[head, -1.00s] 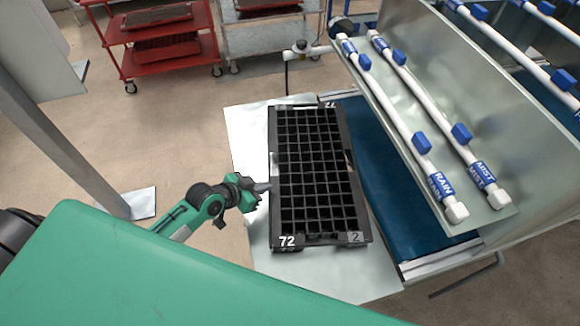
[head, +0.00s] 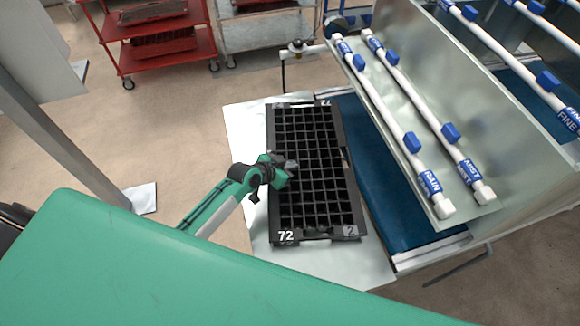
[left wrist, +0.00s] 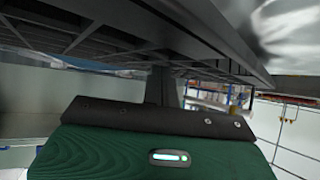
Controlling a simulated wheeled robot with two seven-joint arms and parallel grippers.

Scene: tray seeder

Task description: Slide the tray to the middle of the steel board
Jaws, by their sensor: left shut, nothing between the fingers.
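The black tray (head: 318,238), a grid of empty cells marked 72, lies on the pale steel board (head: 246,140). It sits toward the board's right side, its right long edge close to the blue belt. More bare steel shows on its left. My left gripper (head: 291,165) is shut and empty, its fingertips over the tray's left cells in the head view. In the left wrist view a dark finger (left wrist: 164,88) reaches to the tray's cells (left wrist: 110,42); contact is unclear. My right gripper is not in view.
The blue belt (head: 385,200) runs along the board's right side. A steel panel with white RAIN and MIST pipes (head: 395,120) overhangs it. A red cart (head: 165,50) and a grey cart (head: 268,35) stand behind. Floor on the left is open.

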